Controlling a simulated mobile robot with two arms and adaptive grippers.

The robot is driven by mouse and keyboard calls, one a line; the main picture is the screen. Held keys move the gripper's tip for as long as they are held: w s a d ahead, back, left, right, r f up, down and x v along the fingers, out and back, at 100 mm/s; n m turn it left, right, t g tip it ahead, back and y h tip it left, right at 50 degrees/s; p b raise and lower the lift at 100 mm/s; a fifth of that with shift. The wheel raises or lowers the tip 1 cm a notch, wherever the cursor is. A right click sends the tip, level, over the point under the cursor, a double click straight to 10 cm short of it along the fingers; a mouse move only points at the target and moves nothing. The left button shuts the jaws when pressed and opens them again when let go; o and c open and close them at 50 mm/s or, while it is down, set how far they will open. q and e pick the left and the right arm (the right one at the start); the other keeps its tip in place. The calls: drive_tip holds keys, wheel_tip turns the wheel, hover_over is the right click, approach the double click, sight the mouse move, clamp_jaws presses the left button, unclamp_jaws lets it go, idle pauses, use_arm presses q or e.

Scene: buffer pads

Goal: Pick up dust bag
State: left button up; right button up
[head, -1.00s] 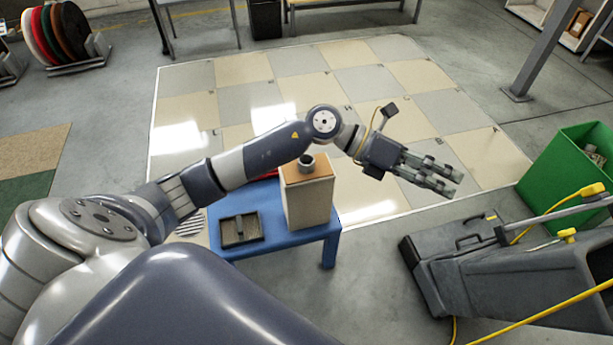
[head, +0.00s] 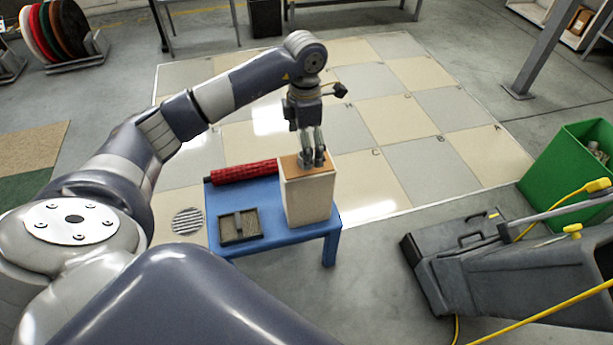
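The dust bag (head: 308,200) looks like an upright beige block with a brown top. It stands on the right part of a blue table (head: 275,241). My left gripper (head: 313,161) points straight down at the bag's top, with its fingertips at the spot of the small grey collar. The fingers hide most of the collar, so I cannot tell whether they are closed on it or only around it. The bag stands on the table. My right gripper is out of view.
A red roll (head: 243,172) lies along the table's back edge, and a dark framed tray (head: 240,226) sits left of the bag. A grey floor machine (head: 470,262) and a green bin (head: 565,180) stand at the right. The tiled floor behind is clear.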

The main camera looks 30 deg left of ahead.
sight(307, 188)
use_arm(q)
wheel_tip(307, 188, down, 2)
drive_tip(key=shift+f, duration=0.1)
drive_tip(key=f, duration=0.2)
drive_tip(key=b, duration=0.1)
drive_tip(key=shift+d+f, duration=0.25)
drive_tip(key=shift+f, duration=1)
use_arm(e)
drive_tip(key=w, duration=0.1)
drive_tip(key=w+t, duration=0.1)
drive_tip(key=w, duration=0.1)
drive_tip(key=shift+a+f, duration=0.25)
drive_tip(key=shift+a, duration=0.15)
use_arm(q)
drive_tip(key=shift+c, duration=0.3)
drive_tip(key=c, duration=1.3)
